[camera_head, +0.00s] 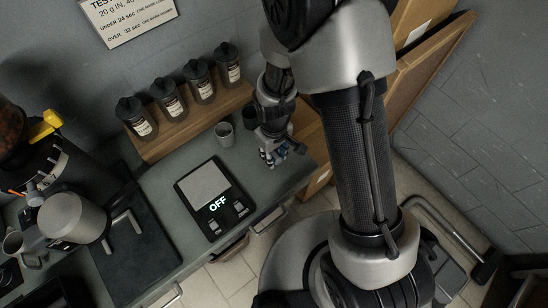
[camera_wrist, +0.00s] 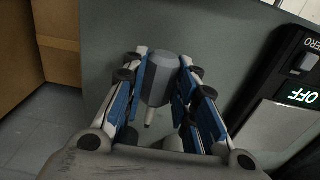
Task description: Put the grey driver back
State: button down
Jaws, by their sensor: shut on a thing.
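The grey driver shows in the wrist view (camera_wrist: 158,82) as a faceted grey handle with a short, paler tip. It is between the blue-padded fingers of my gripper (camera_wrist: 157,88), which are shut on it. The tip points toward the wrist camera. In the head view my gripper (camera_head: 274,153) is over the right end of the grey counter (camera_head: 165,185), right of a small cup. The driver is too small to make out clearly there. I cannot tell how high it is above the counter. No holder for the driver can be made out.
A black scale (camera_head: 214,199) reading OFF stands on the counter left of my gripper. A small grey cup (camera_head: 225,134) is behind it. Several dark jars (camera_head: 167,97) stand on a wooden shelf (camera_head: 195,122). A grinder and a black mat (camera_head: 140,250) are farther left.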

aim_at(274, 154)
jog(key=shift+f, duration=1.15)
jog(key=shift+f+b, duration=0.2)
jog(key=shift+b, duration=0.2)
jog(key=c, duration=1.3)
grip_release()
jog(key=shift+r, duration=0.1)
notch_tip(274, 154, up, 12)
jog(key=p, duration=0.4)
jog(key=shift+r, duration=0.15)
